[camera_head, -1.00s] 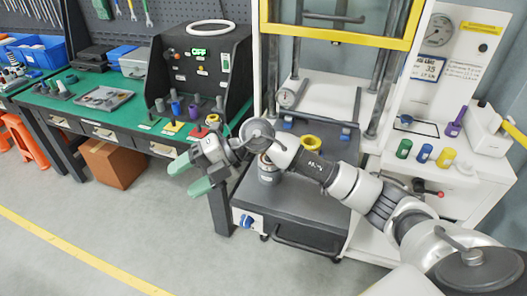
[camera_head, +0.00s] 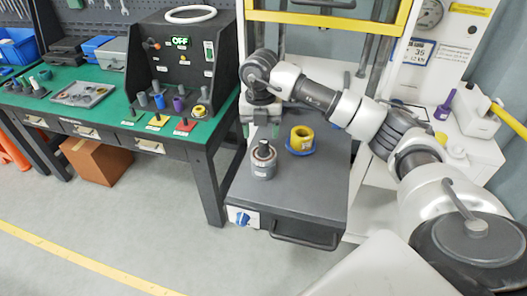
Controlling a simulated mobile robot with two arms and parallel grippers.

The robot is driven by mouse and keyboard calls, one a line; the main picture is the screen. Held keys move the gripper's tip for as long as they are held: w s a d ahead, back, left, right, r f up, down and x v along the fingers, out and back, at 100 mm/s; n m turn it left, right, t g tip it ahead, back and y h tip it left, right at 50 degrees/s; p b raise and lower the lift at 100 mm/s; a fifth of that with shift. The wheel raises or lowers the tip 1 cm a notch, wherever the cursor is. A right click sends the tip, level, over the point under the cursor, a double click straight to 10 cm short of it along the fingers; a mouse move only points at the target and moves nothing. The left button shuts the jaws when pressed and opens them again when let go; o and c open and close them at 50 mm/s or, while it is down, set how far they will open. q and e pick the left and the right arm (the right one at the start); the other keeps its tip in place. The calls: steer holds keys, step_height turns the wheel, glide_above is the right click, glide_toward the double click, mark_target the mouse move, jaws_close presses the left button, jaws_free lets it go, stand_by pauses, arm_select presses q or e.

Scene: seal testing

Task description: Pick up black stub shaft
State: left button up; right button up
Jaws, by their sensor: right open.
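A short black stub shaft (camera_head: 264,147) stands upright in the top of a grey cylindrical housing (camera_head: 264,168) on the dark cart top. My right gripper (camera_head: 261,128) points down above and just behind the housing, seen from this side. My left gripper is not in view.
A yellow ring part (camera_head: 301,137) on a blue base sits right of the housing. The dark cart top (camera_head: 300,185) is bare toward its front. The green workbench (camera_head: 100,110) at left holds several cylinders on coloured pads. A press frame rises behind.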

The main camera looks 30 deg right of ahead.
mark_target(264, 142)
steer(key=shift+s+f+p, duration=0.1)
steer(key=shift+f+p, duration=0.2)
steer(key=shift+f, duration=0.05)
steer(key=f, duration=0.1)
steer(key=f+p, duration=0.1)
steer(key=f, duration=0.1)
steer(key=shift+s+d+f+p, duration=0.2)
steer(key=shift+s+f+p, duration=0.1)
steer(key=shift+p, duration=0.05)
steer(key=shift+f, duration=0.5)
jaws_close()
steer(key=shift+w+r, duration=0.1)
